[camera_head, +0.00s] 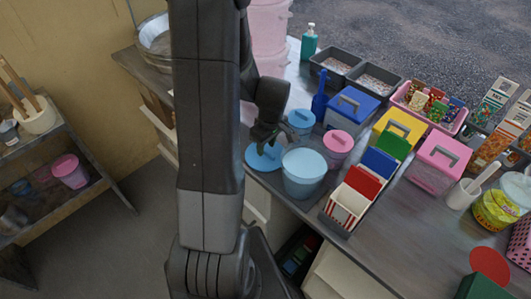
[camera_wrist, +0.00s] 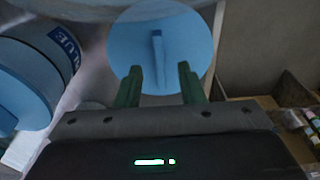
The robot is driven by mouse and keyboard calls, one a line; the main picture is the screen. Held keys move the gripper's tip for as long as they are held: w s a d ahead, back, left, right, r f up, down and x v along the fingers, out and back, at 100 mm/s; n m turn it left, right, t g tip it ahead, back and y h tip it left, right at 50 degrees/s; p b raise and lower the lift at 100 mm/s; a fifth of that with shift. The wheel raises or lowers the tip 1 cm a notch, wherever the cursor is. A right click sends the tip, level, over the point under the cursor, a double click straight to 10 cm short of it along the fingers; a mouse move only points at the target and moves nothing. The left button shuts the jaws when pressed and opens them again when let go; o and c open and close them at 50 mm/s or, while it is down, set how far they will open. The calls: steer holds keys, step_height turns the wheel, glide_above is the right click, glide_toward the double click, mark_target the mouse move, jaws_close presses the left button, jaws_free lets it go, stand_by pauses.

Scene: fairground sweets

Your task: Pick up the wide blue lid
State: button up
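The wide blue lid (camera_head: 259,161) is a flat round disc at the counter's near left edge, beside a larger blue tub (camera_head: 303,178). In the wrist view the lid (camera_wrist: 185,32) shows a thin upright handle across its middle. My gripper (camera_head: 266,146) is just above the lid, and my arm hides part of the area behind it. In the wrist view my gripper's two green fingers (camera_wrist: 160,70) are apart, with the handle lying between their lines. Nothing is held. I cannot tell how far the fingertips are above the lid.
A blue tub marked BLUE (camera_wrist: 28,75) stands close to the lid in the wrist view. A smaller blue-lidded tub (camera_head: 301,122) and a pink-lidded tub (camera_head: 338,146) stand nearby. A striped box (camera_head: 346,204) is further right. Open floor lies left of the counter.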

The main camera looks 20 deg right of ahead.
steer(key=shift+w+f, duration=0.1)
steer(key=shift+f, duration=0.85)
jaws_close()
steer(key=shift+r, duration=0.1)
